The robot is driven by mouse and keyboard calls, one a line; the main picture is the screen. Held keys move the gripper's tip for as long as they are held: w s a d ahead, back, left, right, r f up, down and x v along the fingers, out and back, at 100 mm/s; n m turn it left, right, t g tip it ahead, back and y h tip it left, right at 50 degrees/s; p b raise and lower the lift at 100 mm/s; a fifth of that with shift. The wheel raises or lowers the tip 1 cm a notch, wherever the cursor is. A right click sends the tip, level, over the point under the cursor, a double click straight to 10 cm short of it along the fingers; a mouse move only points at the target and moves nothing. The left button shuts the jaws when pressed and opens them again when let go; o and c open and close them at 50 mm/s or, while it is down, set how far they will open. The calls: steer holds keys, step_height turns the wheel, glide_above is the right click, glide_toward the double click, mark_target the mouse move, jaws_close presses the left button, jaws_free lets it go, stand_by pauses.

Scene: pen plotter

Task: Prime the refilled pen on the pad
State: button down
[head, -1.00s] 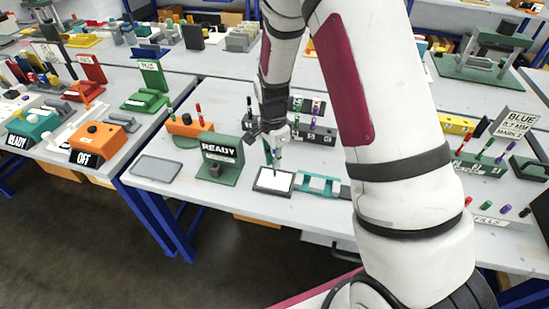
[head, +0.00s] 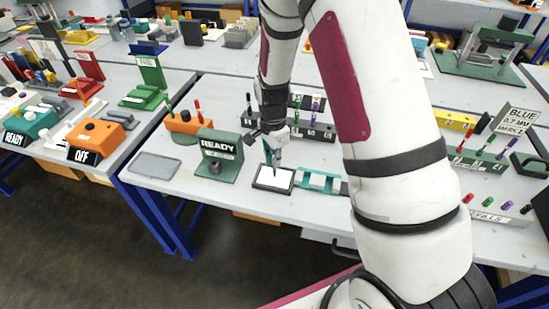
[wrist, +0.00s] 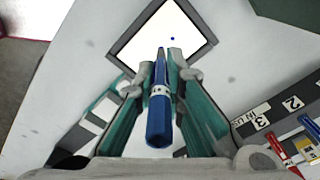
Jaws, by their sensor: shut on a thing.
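The pad (head: 263,184) is a white sheet in a dark square frame on the near part of the middle table. It fills the upper middle of the wrist view (wrist: 150,38), where one small blue dot marks its white face. My gripper (wrist: 160,78) is shut on a blue pen (wrist: 158,118) with a white label band. The pen points at the pad, its tip over or near the white face close to the dot. Whether the tip touches the sheet I cannot tell. In the head view my gripper (head: 273,150) is just above the pad.
A numbered dark pen rack (head: 318,132) stands behind. A flat grey tray (head: 155,165) lies at the left, with bare table around it.

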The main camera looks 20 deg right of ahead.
steer(key=shift+r, duration=0.15)
steer(key=shift+r+p, duration=0.4)
steer(key=shift+r, duration=0.35)
steer(key=shift+d, duration=0.1)
steer(key=shift+s+d+p, duration=0.3)
steer(key=shift+s+d, duration=0.3)
steer(key=shift+d, duration=0.1)
steer(key=shift+f+b, duration=0.35)
steer(key=shift+f, duration=0.55)
steer(key=shift+r, duration=0.15)
step_height(320, 180, up, 8)
steer(key=p, duration=0.3)
steer(key=shift+f, duration=0.25)
